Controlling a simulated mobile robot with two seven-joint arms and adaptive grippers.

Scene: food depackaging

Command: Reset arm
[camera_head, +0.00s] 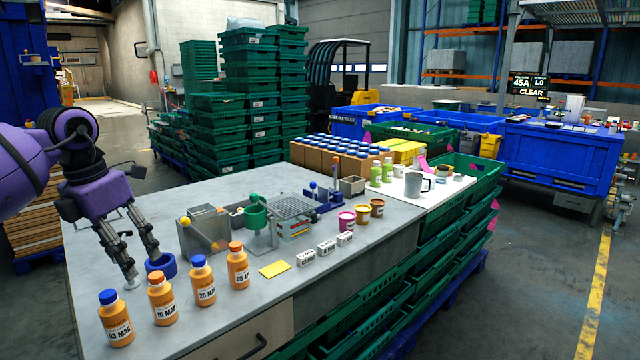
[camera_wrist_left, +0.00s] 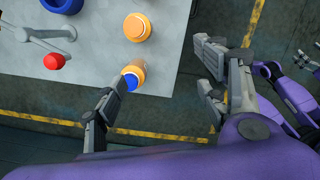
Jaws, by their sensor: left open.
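My left gripper (camera_head: 143,268) is open and empty over the near left part of the grey table (camera_head: 345,222). In the left wrist view its fingers (camera_wrist_left: 160,85) are spread wide, with a blue-capped bottle (camera_wrist_left: 131,78) near the left finger. Orange bottles stand upright in a row along the front: blue-capped 03 MAR (camera_head: 115,318), orange-capped 16 MAR (camera_head: 161,300), blue-capped 25 MAR (camera_head: 203,280), and another orange-capped one (camera_head: 238,265). Grey and purple parts, perhaps my right arm, show at the wrist view's right edge; its jaws are unclear.
A blue ring (camera_head: 161,265) lies beside the left fingers. Open floor (camera_head: 540,280) lies beyond.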

